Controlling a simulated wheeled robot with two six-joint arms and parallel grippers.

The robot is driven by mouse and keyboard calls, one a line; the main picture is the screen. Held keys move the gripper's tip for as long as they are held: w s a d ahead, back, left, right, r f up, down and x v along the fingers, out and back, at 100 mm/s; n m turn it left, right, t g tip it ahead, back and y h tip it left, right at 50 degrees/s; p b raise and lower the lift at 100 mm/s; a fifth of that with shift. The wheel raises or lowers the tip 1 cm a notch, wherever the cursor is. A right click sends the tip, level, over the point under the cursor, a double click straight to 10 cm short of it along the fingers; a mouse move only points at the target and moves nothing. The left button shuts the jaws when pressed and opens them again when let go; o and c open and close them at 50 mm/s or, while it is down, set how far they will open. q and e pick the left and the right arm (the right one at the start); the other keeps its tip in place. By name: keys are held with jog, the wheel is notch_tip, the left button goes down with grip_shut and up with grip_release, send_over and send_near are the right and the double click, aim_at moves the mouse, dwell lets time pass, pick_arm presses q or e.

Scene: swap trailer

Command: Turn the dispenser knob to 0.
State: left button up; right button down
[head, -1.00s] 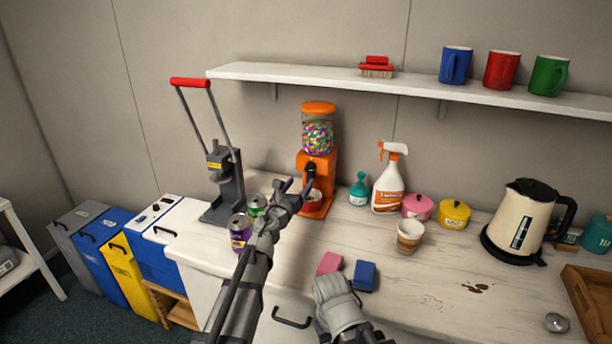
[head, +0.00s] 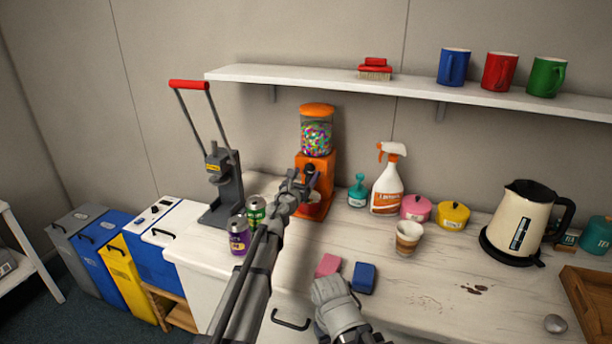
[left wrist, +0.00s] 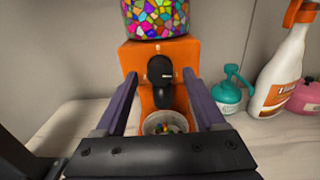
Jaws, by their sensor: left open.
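The orange candy dispenser (head: 319,162) stands on the counter against the wall, its clear globe full of colored candies. Its black knob (left wrist: 160,70) is on the front, below a small pale mark, with a black part hanging down beneath it. My left gripper (head: 300,182) is open in front of the dispenser. In the left wrist view its two purple-grey fingers (left wrist: 158,95) stand to the left and right of the knob, apart from it. A bowl (left wrist: 166,123) with a few candies sits below the knob. My right gripper (head: 338,300) is low over the counter; its fingers are unclear.
Two cans (head: 239,235) stand left of my left arm, near a grey lever press (head: 222,185). A spray bottle (head: 387,185) and a teal bottle (head: 358,190) stand right of the dispenser. A shelf (head: 330,80) runs above.

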pick_arm(q)
jog(key=shift+w, duration=0.2)
grip_shut()
dwell(0.5)
